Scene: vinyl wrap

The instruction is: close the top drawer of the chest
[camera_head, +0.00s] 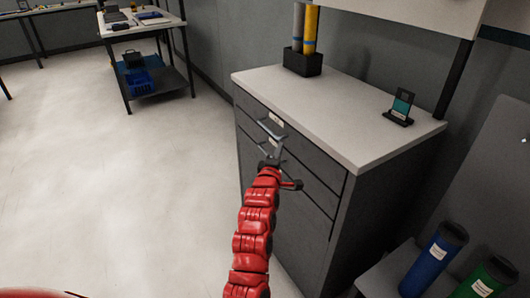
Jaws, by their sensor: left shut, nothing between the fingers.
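The dark grey chest (345,245) with a light top stands at centre right. Its top drawer (310,152) has a grey bar handle (268,128) and a small white label. The drawer front looks close to flush with the chest; I cannot tell whether a small gap is left. My left gripper (274,150) is shut and empty at the drawer front, just below the handle. I cannot tell whether it touches. The gripper and red arm hide part of the drawers below. My right gripper is out of view.
On the chest top (330,120) stand a black holder (302,62) with rolls and a small device on a stand (401,106). Blue (432,262) and green (487,280) rolls stand at lower right. The floor (130,190) left of the chest is clear. A table (140,24) stands far left.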

